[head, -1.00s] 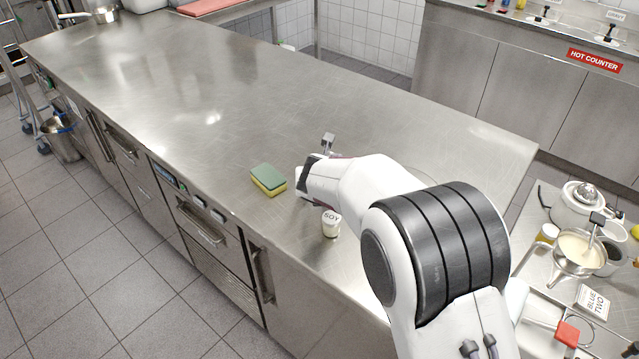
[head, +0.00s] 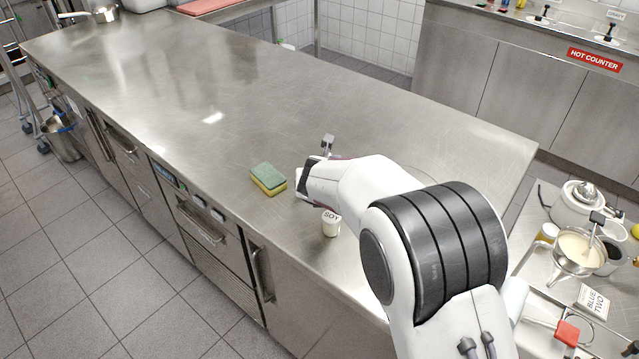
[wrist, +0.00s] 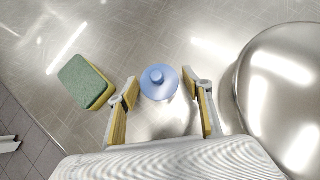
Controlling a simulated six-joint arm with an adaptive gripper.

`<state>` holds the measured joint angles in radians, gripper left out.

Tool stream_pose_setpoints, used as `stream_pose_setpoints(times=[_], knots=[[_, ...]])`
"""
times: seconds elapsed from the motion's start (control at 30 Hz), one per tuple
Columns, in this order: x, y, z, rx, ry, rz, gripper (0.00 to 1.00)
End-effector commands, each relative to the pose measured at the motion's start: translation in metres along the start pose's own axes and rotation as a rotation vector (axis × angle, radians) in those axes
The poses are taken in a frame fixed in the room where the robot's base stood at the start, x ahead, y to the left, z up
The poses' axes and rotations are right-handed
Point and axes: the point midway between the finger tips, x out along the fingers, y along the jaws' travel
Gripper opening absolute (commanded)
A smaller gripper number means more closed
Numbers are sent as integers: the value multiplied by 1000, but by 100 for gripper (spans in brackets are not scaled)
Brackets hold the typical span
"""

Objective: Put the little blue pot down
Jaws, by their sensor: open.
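The little blue pot (wrist: 159,84) shows in the wrist view as a round blue lid with a knob, seen from above, over the steel counter (head: 215,105). My gripper (wrist: 166,99) is open, with one yellow-padded finger on each side of the pot. Gaps show between the pot and both fingers. I cannot tell the pot's exact height relative to the counter, but it looks to be standing upright. In the head view my arm hides the pot and most of the gripper.
A green and yellow sponge (head: 268,179) lies left of my gripper, also in the wrist view (wrist: 84,82). A SOY cup (head: 331,222) stands near the counter's front edge. A large shiny round metal thing (wrist: 285,85) is close on the right in the wrist view. The counter beyond is clear.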

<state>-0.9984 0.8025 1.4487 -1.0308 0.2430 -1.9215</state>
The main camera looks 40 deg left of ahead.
Motion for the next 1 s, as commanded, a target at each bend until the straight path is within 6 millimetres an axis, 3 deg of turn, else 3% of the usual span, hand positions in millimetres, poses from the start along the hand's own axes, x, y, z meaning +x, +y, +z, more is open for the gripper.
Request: stream_pose_setpoints(times=[0.37,1.0], knots=[[-13,0,2,0,0,0,50],[-78,0,3,0,-1,0,50]])
